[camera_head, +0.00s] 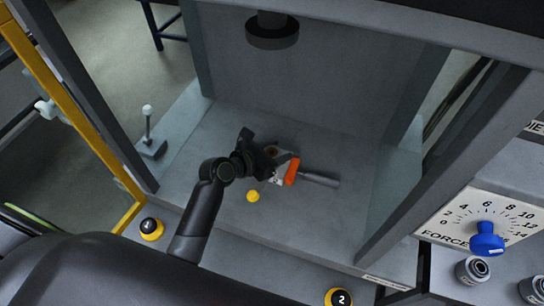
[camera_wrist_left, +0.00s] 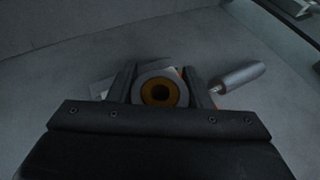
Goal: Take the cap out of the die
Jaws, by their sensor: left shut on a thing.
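My left gripper (camera_head: 272,158) reaches down into the press bay. In the left wrist view its two fingers (camera_wrist_left: 160,86) stand on either side of a round grey die (camera_wrist_left: 139,88) and are shut on it. An orange-brown ring with a dark hole (camera_wrist_left: 160,92) sits inside the die; I cannot tell whether this is the cap. In the head view the gripper covers most of the die. An orange part (camera_head: 292,171) and a grey handle (camera_head: 320,179) show just right of the fingers. My right gripper is not in view.
A small yellow round piece (camera_head: 253,196) lies on the bay floor (camera_head: 300,220) near the gripper. A dark press ram (camera_head: 272,32) hangs above. Clear panels and grey posts flank the bay. Buttons (camera_head: 151,228) and a blue force knob (camera_head: 487,240) are outside it.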

